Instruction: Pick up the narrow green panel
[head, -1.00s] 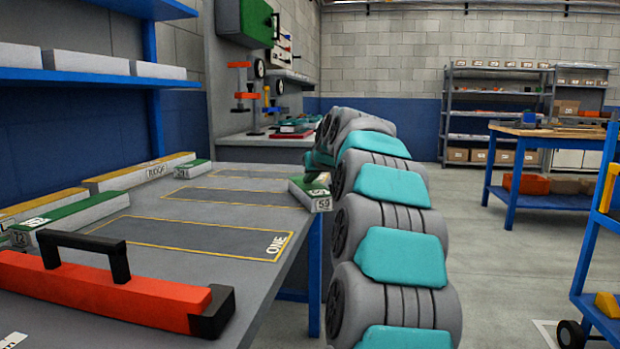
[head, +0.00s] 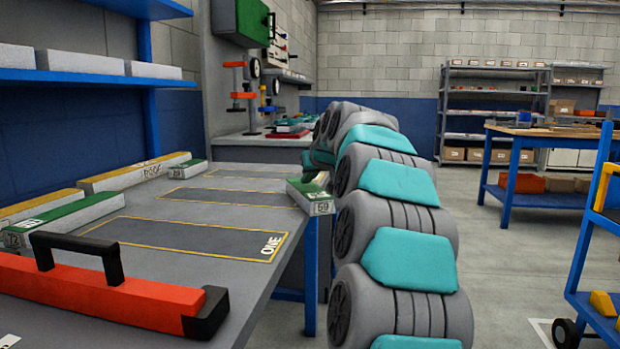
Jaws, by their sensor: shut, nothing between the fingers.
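Three green-topped panels lie on the grey workbench (head: 160,275). One marked 59 (head: 310,195) lies at the bench's right edge, its end jutting slightly past it. A short one (head: 188,168) lies at the back, by the yellow-topped bars. A longer one marked 72 (head: 68,218) lies at the left, partly behind the red case's handle. I cannot tell for certain which is the narrow one.
A red toolbox-like bar with a black handle (head: 110,295) lies in front on the bench. Yellow-outlined dark areas, one marked ONE (head: 195,236), are bare. Blue shelves (head: 95,76) overhang the left. A blue cart (head: 595,300) stands at the right. Floor between is open.

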